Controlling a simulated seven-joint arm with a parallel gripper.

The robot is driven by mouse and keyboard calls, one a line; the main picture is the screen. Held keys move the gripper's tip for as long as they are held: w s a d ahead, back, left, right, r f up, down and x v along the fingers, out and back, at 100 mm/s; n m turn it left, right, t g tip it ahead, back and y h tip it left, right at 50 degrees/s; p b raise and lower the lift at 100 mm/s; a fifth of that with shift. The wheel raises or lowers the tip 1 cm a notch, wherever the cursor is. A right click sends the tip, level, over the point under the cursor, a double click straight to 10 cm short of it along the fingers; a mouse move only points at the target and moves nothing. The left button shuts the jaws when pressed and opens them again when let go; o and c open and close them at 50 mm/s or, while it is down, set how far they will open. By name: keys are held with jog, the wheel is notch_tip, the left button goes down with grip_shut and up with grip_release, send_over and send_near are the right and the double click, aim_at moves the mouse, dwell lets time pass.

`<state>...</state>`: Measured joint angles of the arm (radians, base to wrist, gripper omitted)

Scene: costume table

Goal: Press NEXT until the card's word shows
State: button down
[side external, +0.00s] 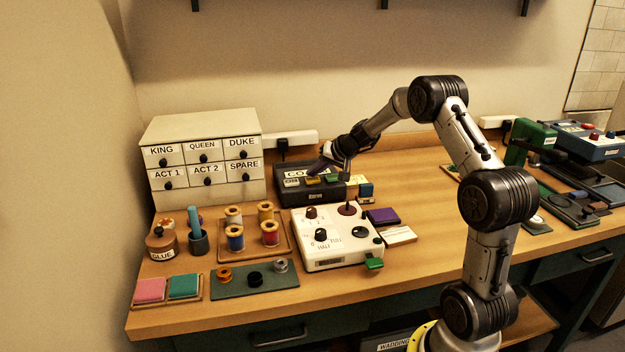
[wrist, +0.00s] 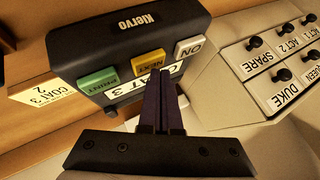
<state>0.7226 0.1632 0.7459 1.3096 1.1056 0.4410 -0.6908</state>
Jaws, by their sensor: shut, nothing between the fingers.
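The dark label machine (side external: 284,190) stands at the back of the table, right of the drawer cabinet; it also shows in the wrist view (wrist: 165,27). In the wrist view its green PRINT button (wrist: 97,80), yellow NEXT button (wrist: 150,63) and white ON button (wrist: 190,48) form a row. Its lit display (wrist: 125,93) is partly hidden by my fingers; "3" and part of "COAT" show. A pale card (wrist: 35,92) beside the machine appears to read "COAT 3" and "2". My gripper (wrist: 160,83) is shut and empty, tips at the NEXT button; contact is unclear.
The drawer cabinet (side external: 205,126) stands close left of the machine. A white control box (side external: 335,256) with knobs is in front. Thread spools on a wooden tray (side external: 258,253) are at front left. Bare wood lies right of the purple block (side external: 383,216).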

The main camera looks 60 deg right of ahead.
aim_at(315, 180)
jog(key=shift+r, duration=0.45)
jog(key=shift+r, duration=0.1)
jog(key=shift+r, duration=2.4)
